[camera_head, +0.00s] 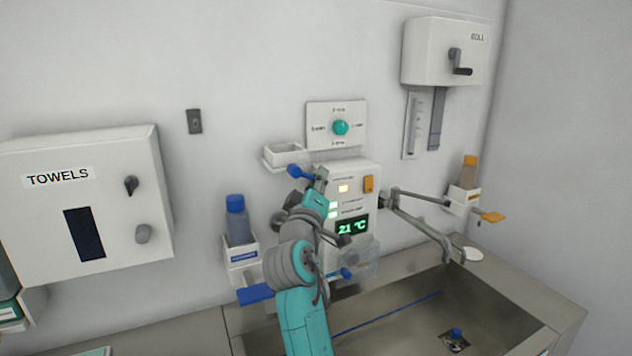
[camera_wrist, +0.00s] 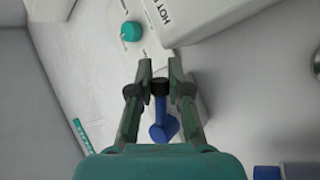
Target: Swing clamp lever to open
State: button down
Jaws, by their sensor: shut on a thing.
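A blue lever (camera_wrist: 160,125) with a rounded end shows between the fingers of my gripper (camera_wrist: 160,80) in the wrist view. A dark round piece sits at its upper end, between the fingertips. My gripper is shut on the lever there. In the head view the blue lever (camera_head: 297,171) sticks out to the left of my gripper (camera_head: 320,180), just below a small white tray. The fingers hide part of the lever and its mount. I cannot tell from these views how far it is turned.
A white panel with a teal dial (camera_head: 340,127) is above. A control box with a 21 °C display (camera_head: 352,227) is right beside my arm. A bottle (camera_head: 237,219) stands left, a jointed tap (camera_head: 420,215) right. The steel sink (camera_head: 400,325) is below.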

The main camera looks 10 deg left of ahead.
jog(key=n, duration=0.1)
jog(key=r+n+t+y, duration=0.1)
jog(key=n, duration=0.1)
jog(key=shift+w+d+r+y, duration=0.1)
jog(key=shift+w+d+y, duration=0.1)
jog(key=shift+y, duration=0.1)
jog(key=shift+r+n+t+y, duration=0.4)
jog(key=shift+n+y, duration=0.25)
jog(key=shift+n, duration=0.4)
jog(key=shift+r+n+t+y, duration=0.4)
jog(key=shift+n+y, duration=0.25)
jog(key=shift+n, duration=0.4)
jog(key=c, duration=1.1)
grip_release()
jog(key=v, duration=1.2)
